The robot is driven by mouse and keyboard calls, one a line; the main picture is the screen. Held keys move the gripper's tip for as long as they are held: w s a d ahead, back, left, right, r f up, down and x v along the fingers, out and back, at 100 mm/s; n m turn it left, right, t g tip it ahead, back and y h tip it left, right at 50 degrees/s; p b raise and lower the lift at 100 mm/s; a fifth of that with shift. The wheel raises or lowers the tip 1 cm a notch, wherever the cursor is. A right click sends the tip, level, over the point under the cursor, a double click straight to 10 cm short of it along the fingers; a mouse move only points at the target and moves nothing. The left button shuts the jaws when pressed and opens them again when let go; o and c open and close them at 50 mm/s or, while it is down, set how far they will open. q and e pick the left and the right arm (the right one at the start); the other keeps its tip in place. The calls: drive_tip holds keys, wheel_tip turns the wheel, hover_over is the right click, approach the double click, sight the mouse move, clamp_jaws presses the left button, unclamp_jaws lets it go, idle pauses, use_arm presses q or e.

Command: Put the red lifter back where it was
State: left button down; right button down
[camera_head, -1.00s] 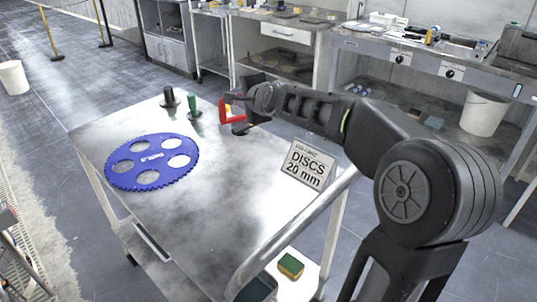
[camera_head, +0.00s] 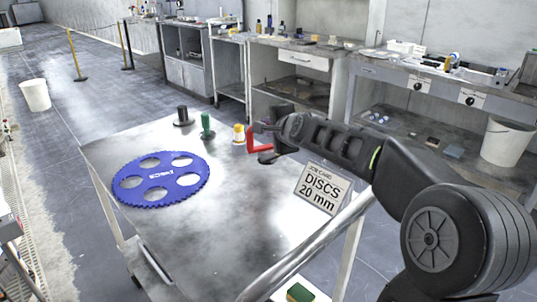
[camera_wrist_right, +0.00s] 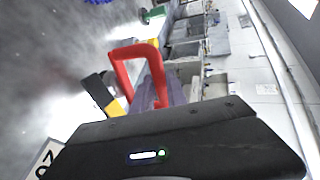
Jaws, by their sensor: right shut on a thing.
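The red lifter (camera_head: 262,147) is in my right gripper (camera_head: 266,140), at the far right part of the metal table. In the right wrist view the red lifter (camera_wrist_right: 135,51) shows as a bent red loop between the fingers; its lower part is hidden by the gripper. In the head view it hangs just right of a yellow lifter (camera_head: 239,133). I cannot tell whether it touches the tabletop. A green lifter (camera_head: 207,125) and a black lifter (camera_head: 182,117) stand upright further left, in a rough row. My left gripper is out of view.
A blue toothed disc (camera_head: 160,180) with several holes lies on the left of the table (camera_head: 215,225). A card reading "DISCS 20 mm" (camera_head: 322,187) stands at the table's right edge. The middle of the tabletop is clear. Workbenches stand behind.

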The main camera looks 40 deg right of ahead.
sight(269, 149)
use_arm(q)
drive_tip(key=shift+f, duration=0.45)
use_arm(e)
drive_tip(key=shift+f, duration=0.3)
